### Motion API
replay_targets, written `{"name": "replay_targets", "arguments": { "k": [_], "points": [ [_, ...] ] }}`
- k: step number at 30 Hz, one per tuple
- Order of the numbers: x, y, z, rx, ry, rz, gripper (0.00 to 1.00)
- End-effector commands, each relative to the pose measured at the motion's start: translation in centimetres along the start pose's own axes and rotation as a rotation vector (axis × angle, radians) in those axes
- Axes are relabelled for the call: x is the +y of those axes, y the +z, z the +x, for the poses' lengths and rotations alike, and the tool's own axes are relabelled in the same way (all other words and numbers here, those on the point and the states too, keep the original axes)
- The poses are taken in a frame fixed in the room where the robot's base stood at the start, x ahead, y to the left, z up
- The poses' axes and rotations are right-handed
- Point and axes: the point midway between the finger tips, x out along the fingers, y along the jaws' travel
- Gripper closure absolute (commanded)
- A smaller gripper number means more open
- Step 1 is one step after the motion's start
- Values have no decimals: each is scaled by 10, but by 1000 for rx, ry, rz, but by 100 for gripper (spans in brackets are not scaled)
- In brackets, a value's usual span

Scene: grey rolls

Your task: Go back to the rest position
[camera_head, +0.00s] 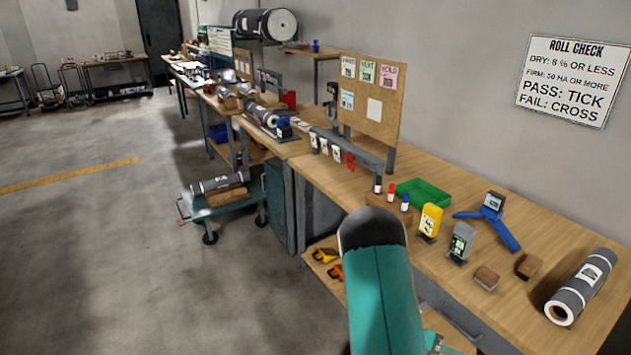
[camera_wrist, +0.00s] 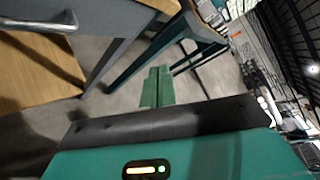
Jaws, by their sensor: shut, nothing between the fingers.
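My gripper (camera_wrist: 157,86) shows in the wrist view as two green fingers side by side, shut with nothing between them. It points past a drawer with a metal handle (camera_wrist: 42,22) and table legs, over the grey floor. In the head view my teal arm with its dark rounded end rises at the bottom centre, in front of the workbench (camera_head: 330,180). My gripper's fingers cannot be made out in that view.
A grey roll (camera_head: 582,287) lies on the bench at right. A yellow device (camera_head: 430,220), a grey meter (camera_head: 461,243), a blue stand (camera_head: 490,221) and a green tray (camera_head: 425,195) stand nearby. A cart (camera_head: 215,198) stands left of the bench. The floor at left is open.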

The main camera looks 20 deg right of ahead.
Motion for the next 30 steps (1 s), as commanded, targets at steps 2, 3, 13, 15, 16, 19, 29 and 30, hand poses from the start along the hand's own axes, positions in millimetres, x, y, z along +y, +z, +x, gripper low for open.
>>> {"name": "replay_targets", "arguments": {
  "k": [2, 3, 13, 15, 16, 19, 29, 30],
  "points": [
    [-16, 7, -25, 54, 58, 131, 100],
    [-23, 9, -37, 83, 84, 196, 100],
    [-87, 12, -130, 366, 294, 691, 100],
    [-102, 10, -149, 436, 335, 786, 100],
    [-108, 9, -157, 468, 351, 826, 100],
    [-130, 4, -183, 577, 408, 951, 100],
    [-206, -20, -259, 998, 549, 1297, 100],
    [-215, -24, -267, 1055, 561, 1331, 100]
  ]
}}
